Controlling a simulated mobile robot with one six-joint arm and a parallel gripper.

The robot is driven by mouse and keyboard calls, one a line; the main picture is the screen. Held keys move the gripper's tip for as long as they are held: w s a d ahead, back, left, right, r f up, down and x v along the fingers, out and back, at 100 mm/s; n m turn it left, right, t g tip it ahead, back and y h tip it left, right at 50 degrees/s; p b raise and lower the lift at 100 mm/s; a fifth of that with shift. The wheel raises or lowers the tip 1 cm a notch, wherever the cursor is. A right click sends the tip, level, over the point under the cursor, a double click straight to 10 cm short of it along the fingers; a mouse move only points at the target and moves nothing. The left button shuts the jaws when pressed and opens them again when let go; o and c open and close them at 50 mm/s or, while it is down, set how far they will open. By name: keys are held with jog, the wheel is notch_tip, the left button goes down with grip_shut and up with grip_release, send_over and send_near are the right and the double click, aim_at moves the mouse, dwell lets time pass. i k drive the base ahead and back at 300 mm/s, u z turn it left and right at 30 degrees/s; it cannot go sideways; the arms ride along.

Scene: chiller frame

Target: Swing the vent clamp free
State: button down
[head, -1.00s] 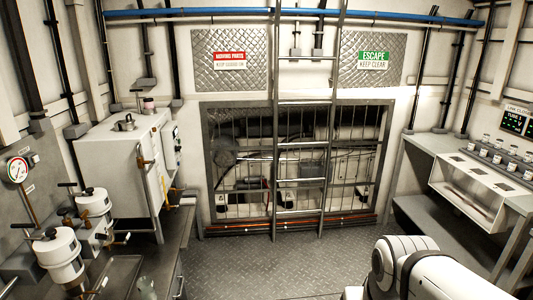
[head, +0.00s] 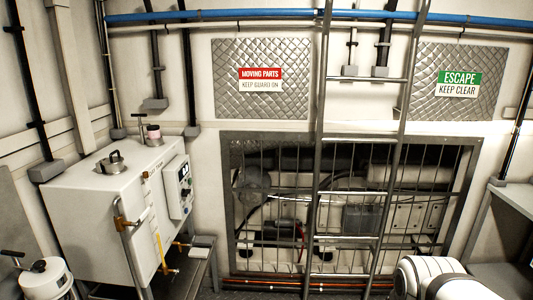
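I cannot tell for sure which part is the vent clamp. A white box-shaped unit (head: 85,205) stands at the left on a grey bench. On its top sit a round metal cap with a dark knob (head: 112,162) and a small fitting with a pink band (head: 153,134). A brass-coloured latch piece (head: 122,222) and a long bar handle are on its front. My gripper is out of view; only a white link of my arm shows at the lower right, well apart from the unit.
A metal ladder (head: 363,150) stands before a barred guard opening (head: 270,215) in the back wall. A white canister (head: 45,281) with a dark handle is at the lower left. A grey bench (head: 515,190) is at the right edge. Little floor shows.

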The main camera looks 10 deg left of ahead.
aim_at(139, 115)
jog(key=u, duration=0.35)
jog(key=i, duration=1.6)
jog(key=u, duration=0.8)
jog(key=i, duration=1.4)
jog(key=u, duration=0.45)
